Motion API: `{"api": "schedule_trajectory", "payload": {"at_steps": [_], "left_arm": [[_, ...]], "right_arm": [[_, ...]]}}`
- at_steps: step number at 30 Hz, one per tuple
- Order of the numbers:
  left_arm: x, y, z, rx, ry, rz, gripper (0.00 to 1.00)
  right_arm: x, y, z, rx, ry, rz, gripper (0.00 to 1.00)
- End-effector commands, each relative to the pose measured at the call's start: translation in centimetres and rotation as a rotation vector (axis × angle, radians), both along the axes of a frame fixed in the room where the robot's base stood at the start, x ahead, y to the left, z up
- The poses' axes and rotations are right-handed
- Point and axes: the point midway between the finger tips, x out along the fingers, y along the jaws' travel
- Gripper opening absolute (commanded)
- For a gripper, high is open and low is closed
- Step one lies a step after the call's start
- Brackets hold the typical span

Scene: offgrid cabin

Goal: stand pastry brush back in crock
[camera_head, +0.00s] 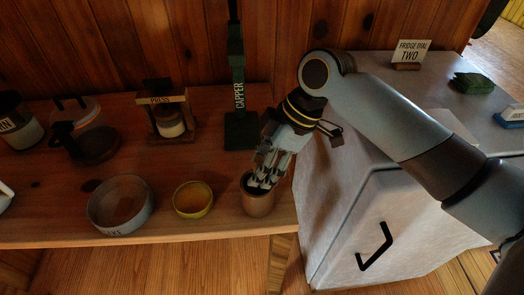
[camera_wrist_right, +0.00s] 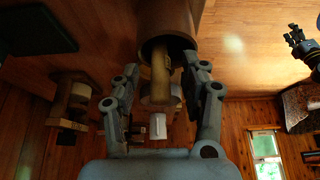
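The brown crock (camera_head: 257,203) stands upright at the counter's front edge, by its right end. My right gripper (camera_head: 264,180) reaches down from the right to the crock's mouth. In the right wrist view, the crock (camera_wrist_right: 170,22) is at the top, its dark mouth facing me. A tan handle-like piece, seemingly the pastry brush (camera_wrist_right: 160,72), stands in that mouth between the fingers of my right gripper (camera_wrist_right: 165,75). Gaps show on both sides of it, so the fingers look open. A dark jointed shape, apparently my left gripper (camera_wrist_right: 298,42), is at the right edge; its fingers are unclear.
A yellow bowl (camera_head: 193,199) and a larger grey bowl (camera_head: 121,204) stand left of the crock. The green capper (camera_head: 238,100) rises behind, and the press (camera_head: 169,118) stands farther left. A white fridge (camera_head: 350,215) is close on the right.

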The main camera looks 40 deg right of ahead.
Motion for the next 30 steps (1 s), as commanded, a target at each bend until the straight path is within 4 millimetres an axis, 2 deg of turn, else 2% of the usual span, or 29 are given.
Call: {"api": "schedule_trajectory", "payload": {"at_steps": [7,11,22,30], "left_arm": [[-0.1,0.1,0.0,0.001,0.001,0.000,0.40],[-0.1,0.1,0.0,0.001,0.001,0.000,0.40],[0.0,0.0,0.0,0.000,0.001,0.000,0.40],[0.0,0.0,0.0,0.000,0.000,0.000,0.40]], "right_arm": [[0.0,-0.1,0.1,0.000,-0.001,0.000,0.46],[-0.2,-0.5,1.0,-0.002,-0.002,0.000,0.46],[-2.0,-3.6,8.2,-0.007,-0.003,0.004,0.46],[-2.6,-4.5,10.6,-0.002,0.000,0.000,0.46]]}}
